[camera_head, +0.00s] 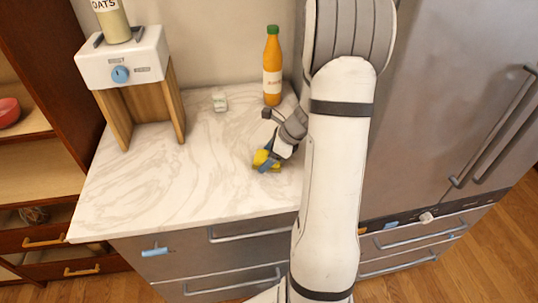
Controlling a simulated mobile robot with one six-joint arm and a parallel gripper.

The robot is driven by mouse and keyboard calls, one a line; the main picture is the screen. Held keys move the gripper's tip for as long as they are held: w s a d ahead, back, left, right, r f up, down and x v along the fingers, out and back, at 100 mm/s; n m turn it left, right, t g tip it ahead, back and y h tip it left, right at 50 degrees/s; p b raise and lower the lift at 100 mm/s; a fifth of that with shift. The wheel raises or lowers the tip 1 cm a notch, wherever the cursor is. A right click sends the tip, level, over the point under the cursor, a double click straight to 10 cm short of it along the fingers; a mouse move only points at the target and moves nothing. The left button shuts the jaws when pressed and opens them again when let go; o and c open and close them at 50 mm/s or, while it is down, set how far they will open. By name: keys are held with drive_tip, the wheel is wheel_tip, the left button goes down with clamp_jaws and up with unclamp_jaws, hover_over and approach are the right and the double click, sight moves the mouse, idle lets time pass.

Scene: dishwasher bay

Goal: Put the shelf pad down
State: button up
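A small yellow thing (261,157), which I take to be the shelf pad, is at the end of my gripper (267,160), low over the right part of the marble counter (180,190). A blue-grey finger crosses in front of it, and yellow shows on both sides of that finger. My gripper appears shut on it, though the far finger is hidden. I cannot tell whether the pad touches the counter.
An orange bottle (272,75) with a green cap stands behind my gripper. A white dispenser (125,62) on wooden legs stands at the back left. The counter's front left is clear. A steel fridge (450,90) is at right.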

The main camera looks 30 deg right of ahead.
drive_tip(key=shift+o, duration=0.7)
drive_tip(key=shift+d+r, duration=0.15)
drive_tip(key=shift+r, duration=0.15)
drive_tip(key=v, duration=0.6)
drive_tip(key=shift+s+r, duration=0.25)
drive_tip(key=shift+r, duration=0.2)
drive_tip(key=s+a+r+n+h, duration=0.2)
drive_tip(key=s+a+r+n, duration=0.3)
drive_tip(key=s+a+n, duration=0.3)
drive_tip(key=s+a+r+n+h, duration=0.3)
drive_tip(key=s+a+n, duration=0.5)
drive_tip(key=n, duration=0.9)
drive_tip(key=shift+s+a+r+g, duration=0.25)
drive_tip(key=shift+s+r+g, duration=0.2)
drive_tip(key=shift+r, duration=0.45)
